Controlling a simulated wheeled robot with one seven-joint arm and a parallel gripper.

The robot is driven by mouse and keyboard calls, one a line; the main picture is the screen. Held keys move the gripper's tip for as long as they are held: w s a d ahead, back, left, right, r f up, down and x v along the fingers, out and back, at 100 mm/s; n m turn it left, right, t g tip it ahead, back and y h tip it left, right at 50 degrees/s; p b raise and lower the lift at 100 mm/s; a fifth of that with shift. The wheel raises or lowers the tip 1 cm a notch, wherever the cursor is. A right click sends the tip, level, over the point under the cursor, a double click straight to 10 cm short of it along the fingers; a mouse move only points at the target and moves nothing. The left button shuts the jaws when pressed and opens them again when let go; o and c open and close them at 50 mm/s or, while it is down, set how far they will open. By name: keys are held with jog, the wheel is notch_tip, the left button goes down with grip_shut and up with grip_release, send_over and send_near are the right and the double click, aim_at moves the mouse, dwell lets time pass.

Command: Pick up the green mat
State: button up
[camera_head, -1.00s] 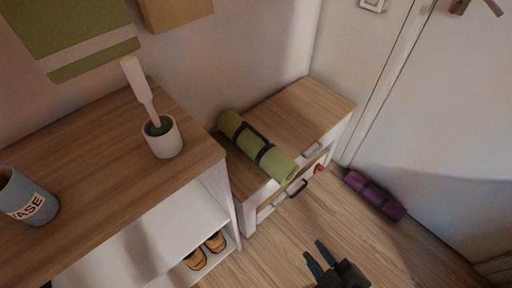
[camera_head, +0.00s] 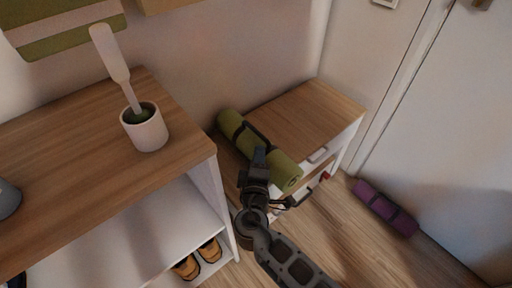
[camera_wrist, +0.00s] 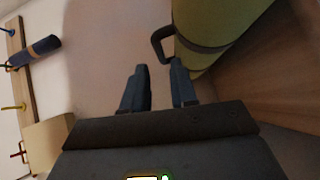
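The green mat (camera_head: 239,130) is rolled up with dark straps and lies on top of the low wooden cabinet (camera_head: 302,108). In the wrist view the mat (camera_wrist: 215,30) fills the upper right, with a dark strap loop standing out from its left side. My gripper (camera_head: 259,156) is beside the mat's middle in the head view and hides part of it. In the wrist view its two fingers (camera_wrist: 158,88) are apart with nothing between them. The strap loop is just beyond the fingertips; I cannot tell whether they touch.
A taller shelf (camera_head: 95,110) stands to the left with a white pot (camera_head: 145,130) holding a brush. Shoes (camera_head: 198,260) sit in its lower level. A purple rolled mat (camera_head: 385,208) lies on the floor by the door. The floor between is clear.

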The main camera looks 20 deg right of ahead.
aim_at(260, 141)
jog(key=x, duration=0.6)
jog(key=shift+w+d+r, duration=0.1)
jog(key=shift+w+d, duration=0.05)
jog(key=shift+w, duration=0.25)
grip_shut()
dwell(1.1)
